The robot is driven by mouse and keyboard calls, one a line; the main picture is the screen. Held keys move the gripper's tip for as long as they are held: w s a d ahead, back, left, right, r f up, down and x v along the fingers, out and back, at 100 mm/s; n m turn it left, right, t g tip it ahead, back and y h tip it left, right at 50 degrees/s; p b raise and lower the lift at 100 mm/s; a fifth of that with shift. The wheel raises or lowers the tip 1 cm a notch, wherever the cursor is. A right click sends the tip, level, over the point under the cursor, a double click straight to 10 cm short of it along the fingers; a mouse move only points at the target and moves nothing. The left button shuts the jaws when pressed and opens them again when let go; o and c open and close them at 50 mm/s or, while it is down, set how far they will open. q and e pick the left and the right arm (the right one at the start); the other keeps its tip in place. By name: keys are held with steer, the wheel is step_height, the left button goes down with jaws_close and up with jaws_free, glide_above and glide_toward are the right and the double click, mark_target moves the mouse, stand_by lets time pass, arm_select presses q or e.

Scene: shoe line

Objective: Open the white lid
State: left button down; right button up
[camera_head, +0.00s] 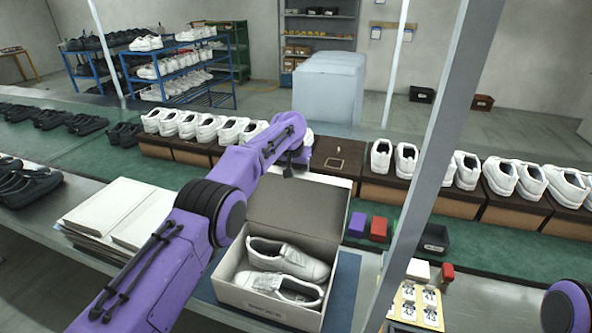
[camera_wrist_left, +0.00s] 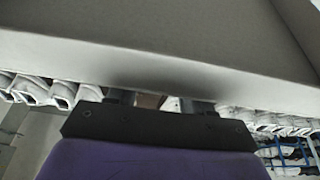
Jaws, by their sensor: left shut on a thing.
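The white lid (camera_head: 298,212) stands raised at the back of an open shoebox (camera_head: 262,306), with its grey inner face toward me. A pair of white shoes (camera_head: 290,262) lies in the box. My left gripper (camera_head: 292,168) is at the lid's upper edge and shut on it. In the left wrist view the lid (camera_wrist_left: 150,55) fills the upper part, and the fingers (camera_wrist_left: 158,101) meet its edge; the fingertips are hidden. Of my right arm only a purple link shows at the lower right; its gripper is out of view.
The box stands on a blue mat (camera_head: 343,290). A stack of white sheets (camera_head: 115,215) lies left. A purple block (camera_head: 357,224), a red block (camera_head: 378,229) and a black bin (camera_head: 434,239) are right of the lid. A grey post (camera_head: 430,170) crosses the view.

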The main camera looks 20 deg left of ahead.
arm_select(q)
steer(key=shift+s+d+f, duration=0.2)
steer(key=shift+s+f, duration=0.05)
steer(key=shift+f, duration=0.35)
steer(key=c, duration=0.7)
jaws_free()
steer(key=shift+o, duration=0.9)
steer(key=shift+w+d, duration=0.15)
steer(key=shift+w+b+v, duration=0.1)
steer(key=shift+b+v, duration=0.5)
steer(key=shift+w+b+v, duration=0.15)
steer(key=shift+b+v, duration=0.4)
steer(key=shift+v, duration=0.1)
steer(key=b+v, duration=0.1)
steer(key=v, duration=0.7)
steer(key=shift+f, duration=0.1)
steer(key=shift+s+a+r, duration=0.2)
steer(key=shift+a+r, duration=0.05)
steer(key=shift+r, duration=0.05)
steer(key=shift+w, duration=0.1)
